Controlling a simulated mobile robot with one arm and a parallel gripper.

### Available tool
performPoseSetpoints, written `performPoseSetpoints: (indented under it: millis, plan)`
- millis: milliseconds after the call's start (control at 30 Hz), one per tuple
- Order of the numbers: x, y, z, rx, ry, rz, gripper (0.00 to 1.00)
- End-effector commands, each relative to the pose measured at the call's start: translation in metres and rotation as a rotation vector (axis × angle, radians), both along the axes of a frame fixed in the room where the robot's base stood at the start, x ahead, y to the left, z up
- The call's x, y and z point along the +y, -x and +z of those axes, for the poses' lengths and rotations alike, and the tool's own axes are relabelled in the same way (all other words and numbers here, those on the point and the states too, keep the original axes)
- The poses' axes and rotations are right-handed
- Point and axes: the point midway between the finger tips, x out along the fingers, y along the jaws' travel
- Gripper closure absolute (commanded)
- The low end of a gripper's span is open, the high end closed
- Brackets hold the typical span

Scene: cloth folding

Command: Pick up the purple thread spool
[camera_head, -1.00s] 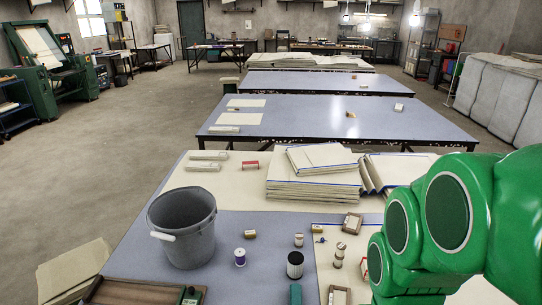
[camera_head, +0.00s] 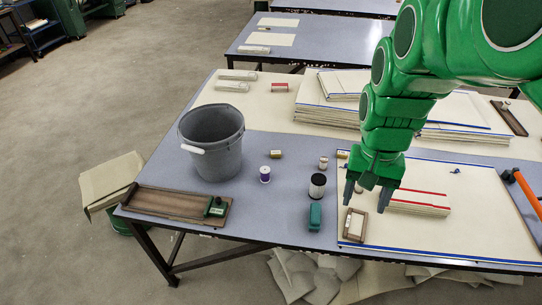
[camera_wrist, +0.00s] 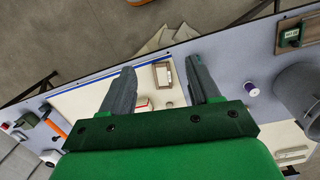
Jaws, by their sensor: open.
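The purple thread spool (camera_head: 265,174) stands upright on the blue-grey table, just right of the grey bucket. It has white ends and a purple middle. It also shows in the wrist view (camera_wrist: 251,88), to the right of my gripper's right finger. My gripper (camera_head: 367,205) hangs above the cream board on the table, fingers pointing down, well to the right of the spool. Its fingers (camera_wrist: 165,85) are spread apart in the wrist view, with nothing held between them.
The grey bucket (camera_head: 211,150) stands left of the spool. A small yellowish spool (camera_head: 276,154) is behind. A wooden tray (camera_head: 165,203) lies front left.

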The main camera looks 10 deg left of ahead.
Motion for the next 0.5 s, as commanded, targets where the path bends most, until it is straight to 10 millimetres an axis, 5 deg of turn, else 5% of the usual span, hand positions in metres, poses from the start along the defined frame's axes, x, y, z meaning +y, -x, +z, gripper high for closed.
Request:
performPoseSetpoints:
  millis: [500]
  plan:
    - [0.046,-0.112,-0.032,-0.031,0.022,-0.106,0.39]
